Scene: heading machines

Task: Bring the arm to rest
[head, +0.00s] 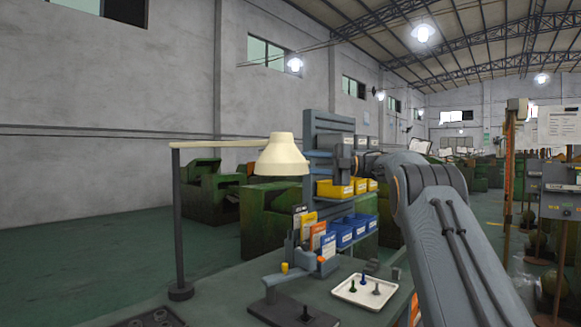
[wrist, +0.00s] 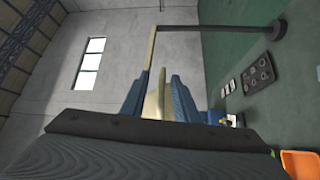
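My arm reaches in from the lower right in the head view and bends at a high elbow. My gripper (head: 340,158) is raised above the workbench (head: 225,290), in front of the blue-grey rack (head: 322,122) and right of the cream lamp shade (head: 282,157). In the wrist view my gripper (wrist: 157,90) shows two blue fingers standing apart. The lamp shade (wrist: 154,102) shows through the gap, beyond the fingers. I see nothing held between them.
The lamp's post (head: 178,220) stands at the bench's left. Yellow bins (head: 335,189) and blue bins (head: 340,234) sit on the rack below my gripper. A white tray (head: 350,295) with several small dark parts lies on the bench. Green machines (head: 215,195) stand behind.

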